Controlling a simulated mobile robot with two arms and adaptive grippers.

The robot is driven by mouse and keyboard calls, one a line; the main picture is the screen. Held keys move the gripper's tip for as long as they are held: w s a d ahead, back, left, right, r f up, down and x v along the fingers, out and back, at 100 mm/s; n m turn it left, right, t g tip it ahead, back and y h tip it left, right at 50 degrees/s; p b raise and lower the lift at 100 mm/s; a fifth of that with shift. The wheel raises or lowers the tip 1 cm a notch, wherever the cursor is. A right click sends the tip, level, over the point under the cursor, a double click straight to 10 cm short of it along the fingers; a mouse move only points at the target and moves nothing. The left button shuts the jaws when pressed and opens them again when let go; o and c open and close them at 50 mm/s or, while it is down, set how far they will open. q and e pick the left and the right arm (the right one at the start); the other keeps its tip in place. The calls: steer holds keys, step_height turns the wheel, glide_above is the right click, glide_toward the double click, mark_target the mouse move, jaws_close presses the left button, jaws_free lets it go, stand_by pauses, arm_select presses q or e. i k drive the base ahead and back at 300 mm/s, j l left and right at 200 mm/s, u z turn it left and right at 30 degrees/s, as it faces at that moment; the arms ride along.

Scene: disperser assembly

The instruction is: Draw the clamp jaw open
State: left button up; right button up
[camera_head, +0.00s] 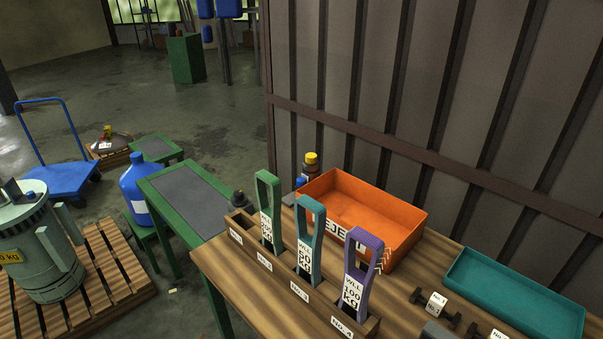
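Neither of my grippers shows in the head view. No clamp jaw can be made out for certain. A wooden rack (262,274) with numbered slots stands along the front of the wooden bench. A green looped piece (276,222), a teal looped piece (307,255) and a purple looped piece (356,281) stand upright in it, with white load labels. A grey-green drum-shaped unit (45,240) with a yellow kg label stands on a pallet at the left.
An orange reject bin (405,215) and a teal tray (520,295) sit on the bench (400,292). Dark tagged parts (437,304) lie beside the tray. A green table (185,190), blue bottle (140,187) and blue trolley (62,180) stand left. A ribbed wall closes the back.

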mark_target(300, 182)
steer(key=i+j+z, duration=0.15)
steer(key=j, duration=0.25)
steer(key=i+j+z, duration=0.1)
steer(key=j, duration=0.3)
steer(key=i+j+z, duration=0.15)
steer(key=j, duration=0.25)
steer(key=k, duration=0.05)
